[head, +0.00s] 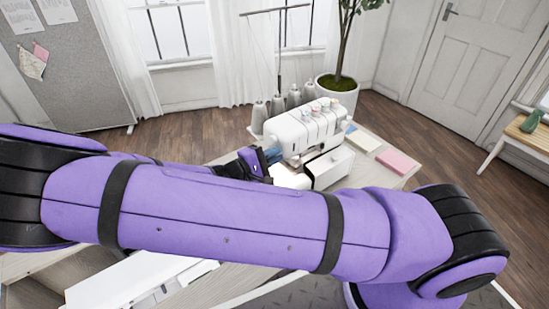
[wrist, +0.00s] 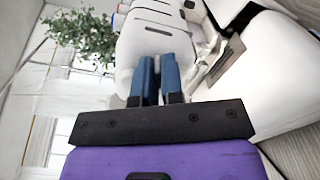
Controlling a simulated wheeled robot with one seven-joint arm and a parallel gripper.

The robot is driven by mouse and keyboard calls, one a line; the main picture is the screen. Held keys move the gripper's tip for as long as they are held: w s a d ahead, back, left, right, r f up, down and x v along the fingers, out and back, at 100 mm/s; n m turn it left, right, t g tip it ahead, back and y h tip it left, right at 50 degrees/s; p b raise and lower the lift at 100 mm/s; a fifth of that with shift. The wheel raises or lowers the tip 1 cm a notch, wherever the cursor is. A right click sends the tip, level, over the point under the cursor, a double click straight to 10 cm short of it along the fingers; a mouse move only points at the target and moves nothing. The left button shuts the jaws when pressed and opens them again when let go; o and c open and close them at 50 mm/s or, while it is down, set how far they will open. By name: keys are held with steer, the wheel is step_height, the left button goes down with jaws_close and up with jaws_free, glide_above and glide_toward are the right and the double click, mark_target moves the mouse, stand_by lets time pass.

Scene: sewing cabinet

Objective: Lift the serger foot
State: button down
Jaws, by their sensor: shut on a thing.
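The white serger (head: 305,128) stands on the table, and its white body (wrist: 155,35) fills the upper middle of the wrist view. My gripper (head: 272,156) reaches the serger's left side in the head view. Its two blue fingers (wrist: 157,66) are close together against the serger's body in the wrist view. They are shut on a small part of the serger, which the fingers hide. The metal foot and plate area (wrist: 212,55) shows just right of the fingers. I cannot tell from these frames how high the foot stands.
Thread cones (head: 277,104) and a thread stand (head: 279,60) are behind the serger. A potted plant (head: 338,86) stands behind. My arm covers much of the table's front.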

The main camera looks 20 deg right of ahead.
steer(key=shift+w+a+r+n, duration=0.1)
steer(key=shift+r+n, duration=0.05)
steer(key=shift+n, duration=0.25)
steer(key=c, duration=1.3)
jaws_free()
steer(key=shift+w, duration=0.1)
steer(key=shift+o, duration=0.2)
